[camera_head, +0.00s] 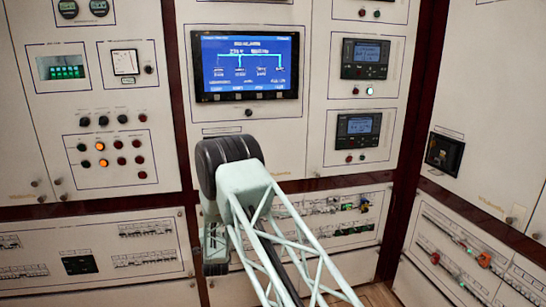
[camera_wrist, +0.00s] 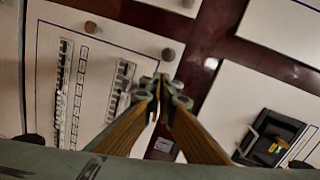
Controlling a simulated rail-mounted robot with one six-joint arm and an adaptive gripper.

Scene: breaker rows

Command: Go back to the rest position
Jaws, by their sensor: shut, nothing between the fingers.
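My gripper (camera_wrist: 163,88) shows in the wrist view with its two yellowish fingers brought together at the tips and nothing between them. The fingertips are in front of the dark red strip between two pale cabinet panels. I cannot tell how far they are from the panels. In the head view my pale green lattice arm rises from the bottom edge to a black joint in front of the cabinets. The gripper itself cannot be made out there.
Cabinets fill the head view, with a blue display screen (camera_head: 246,66), a panel of round buttons and lamps (camera_head: 110,158), and breaker rows (camera_head: 148,259) low down. In the wrist view a panel with breaker rows (camera_wrist: 92,95) is left and a black device (camera_wrist: 268,138) right.

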